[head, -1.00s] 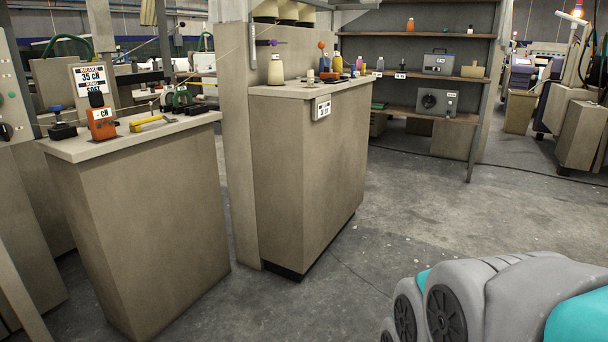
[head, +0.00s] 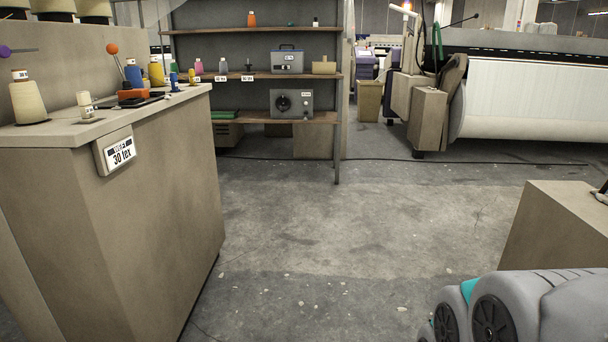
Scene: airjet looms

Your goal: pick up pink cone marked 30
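A small pink cone (head: 198,66) stands upright on the middle shelf of the rack, at its left end. A small white label (head: 196,79) sits on the shelf edge under it, too small to read. A grey cone (head: 223,66) stands just to its right. My gripper is out of view; only a grey and teal part of my own arm shows at the lower right.
Open concrete floor (head: 300,230) lies ahead. A box-like cabinet (head: 556,225) stands at right.

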